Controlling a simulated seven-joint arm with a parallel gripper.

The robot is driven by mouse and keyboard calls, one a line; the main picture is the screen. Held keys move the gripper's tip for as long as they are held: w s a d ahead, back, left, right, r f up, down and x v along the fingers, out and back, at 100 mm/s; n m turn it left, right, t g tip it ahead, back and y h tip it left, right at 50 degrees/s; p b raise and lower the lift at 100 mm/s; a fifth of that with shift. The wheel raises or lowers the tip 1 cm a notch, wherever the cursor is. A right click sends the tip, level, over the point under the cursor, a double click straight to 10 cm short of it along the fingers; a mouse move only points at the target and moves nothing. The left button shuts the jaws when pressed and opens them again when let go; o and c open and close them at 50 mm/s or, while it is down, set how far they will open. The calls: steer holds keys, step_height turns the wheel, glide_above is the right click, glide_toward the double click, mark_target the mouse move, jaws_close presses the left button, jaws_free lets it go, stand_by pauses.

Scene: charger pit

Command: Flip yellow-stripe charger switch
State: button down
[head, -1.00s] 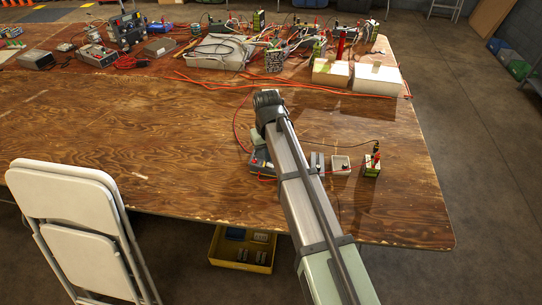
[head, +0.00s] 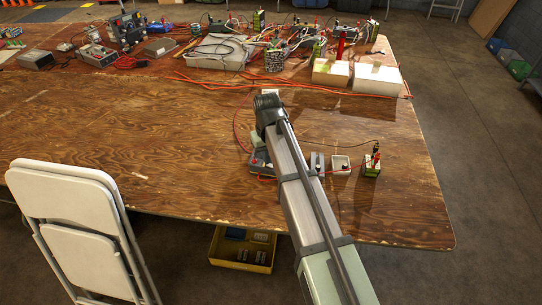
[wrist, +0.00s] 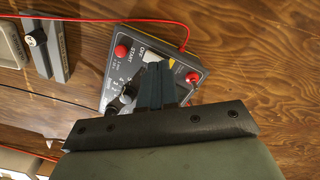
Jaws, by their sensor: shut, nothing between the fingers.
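A charger with a dark panel (wrist: 125,75), red terminals and black knobs lies on the table in the wrist view. The fingers hide part of the panel. In the head view the charger (head: 258,164) is partly hidden behind my arm.
A red cable (wrist: 90,19) runs to a terminal. A grey metal piece (wrist: 48,45) stands left of the charger. In the head view, a small white box (head: 341,165) and a green block (head: 371,165) stand right of my arm. Bare wooden table (head: 120,130) lies left.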

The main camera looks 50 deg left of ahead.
steer(key=shift+f, duration=0.4)
stand_by(0.3)
steer(key=shift+r, duration=3.5)
